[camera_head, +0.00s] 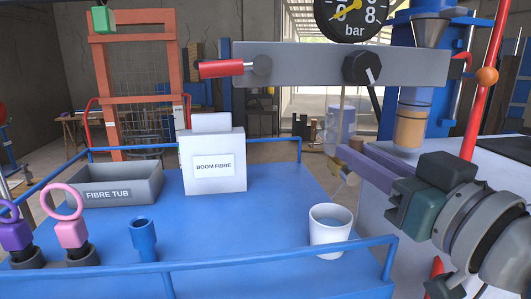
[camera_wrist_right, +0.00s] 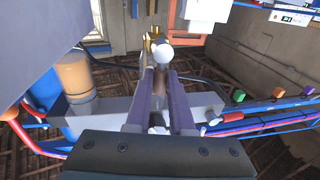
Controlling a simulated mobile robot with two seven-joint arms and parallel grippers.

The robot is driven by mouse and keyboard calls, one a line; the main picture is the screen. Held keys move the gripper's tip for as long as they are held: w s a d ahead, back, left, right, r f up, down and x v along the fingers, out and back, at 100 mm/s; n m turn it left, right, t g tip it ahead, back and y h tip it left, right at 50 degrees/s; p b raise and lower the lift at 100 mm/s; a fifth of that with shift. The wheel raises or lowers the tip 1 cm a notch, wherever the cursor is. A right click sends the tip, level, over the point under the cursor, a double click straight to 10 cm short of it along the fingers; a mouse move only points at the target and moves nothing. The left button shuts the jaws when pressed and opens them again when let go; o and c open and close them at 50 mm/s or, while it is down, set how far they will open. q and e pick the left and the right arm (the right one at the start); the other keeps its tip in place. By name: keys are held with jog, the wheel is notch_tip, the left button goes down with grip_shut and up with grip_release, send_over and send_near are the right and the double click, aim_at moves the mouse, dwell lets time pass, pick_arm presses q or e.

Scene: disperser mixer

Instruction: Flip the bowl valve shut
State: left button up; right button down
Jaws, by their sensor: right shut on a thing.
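My right gripper (camera_head: 350,156) reaches in from the right in the head view, its long purple-grey fingers over the right side of the blue cart. In the wrist view the right gripper (camera_wrist_right: 160,80) is shut on a slim part that I take to be the bowl valve's lever; the fingers hide much of it. A pale round knob (camera_wrist_right: 163,54) shows at the fingertips, with a brass-coloured part (camera_wrist_right: 153,36) just beyond. In the head view a small pale and brass piece (camera_head: 346,178) shows just below the fingertips. My left gripper is not in view.
A grey panel with a red handle (camera_head: 222,68), a black knob (camera_head: 361,67) and a pressure gauge (camera_head: 350,14) hangs above. The blue cart (camera_head: 190,225) carries a fibre tub (camera_head: 115,185), a Boom Fibre box (camera_head: 214,165) and a white cup (camera_head: 330,232).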

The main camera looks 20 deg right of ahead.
jog(key=c, duration=0.8)
grip_release()
jog(key=s+b, duration=0.4)
jog(key=s, duration=0.6)
jog(key=shift+a+f, duration=0.2)
jog(key=shift+f, duration=0.05)
jog(key=shift+w, duration=0.1)
